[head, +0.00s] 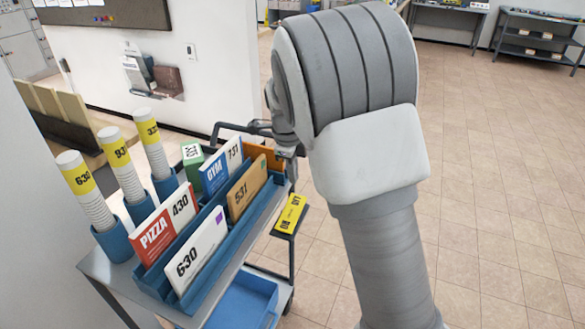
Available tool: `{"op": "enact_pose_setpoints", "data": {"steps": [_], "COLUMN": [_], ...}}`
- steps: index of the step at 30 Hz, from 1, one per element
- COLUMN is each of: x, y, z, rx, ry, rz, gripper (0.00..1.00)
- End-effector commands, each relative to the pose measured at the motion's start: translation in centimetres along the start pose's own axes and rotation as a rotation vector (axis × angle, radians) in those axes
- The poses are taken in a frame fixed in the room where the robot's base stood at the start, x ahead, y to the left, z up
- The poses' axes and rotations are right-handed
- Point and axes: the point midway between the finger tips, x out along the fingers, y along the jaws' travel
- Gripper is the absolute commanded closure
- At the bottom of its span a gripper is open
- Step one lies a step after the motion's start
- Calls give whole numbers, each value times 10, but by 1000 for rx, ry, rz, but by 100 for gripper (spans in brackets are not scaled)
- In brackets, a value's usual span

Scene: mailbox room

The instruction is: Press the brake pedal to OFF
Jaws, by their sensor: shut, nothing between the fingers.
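A yellow plate with black lettering (290,213), which looks like the brake pedal, sits at the right side of the mail cart (103,267), beside its lower frame. Its lettering is turned and too small to read surely, so I cannot tell which setting it is in. My arm rises in front of the camera, just right of the plate, and covers much of the middle of the view. I see no contact between my arm and the plate.
The cart carries blue trays of labelled mail, such as a white 630 envelope (201,250), and several rolled tubes (85,190) on the left. A black cart handle (228,127) is at the back. The tiled floor (500,190) to the right is clear.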

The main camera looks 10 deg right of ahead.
Motion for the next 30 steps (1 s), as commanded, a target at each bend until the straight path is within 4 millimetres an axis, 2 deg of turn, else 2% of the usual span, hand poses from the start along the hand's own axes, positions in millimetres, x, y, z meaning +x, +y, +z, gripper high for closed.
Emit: {"op": "enact_pose_setpoints", "data": {"steps": [1, 6, 12, 18, 30], "x": [16, 50, 74, 81, 79], "y": [1, 1, 0, 0, -2], "z": [-1, -1, 0, 0, -1], "rx": [1, 1, 1, 0, 1], "ry": [3, 2, 0, 0, 2], "rz": [2, 1, 0, 0, 15], "gripper": [100, 100, 100, 100, 100]}}
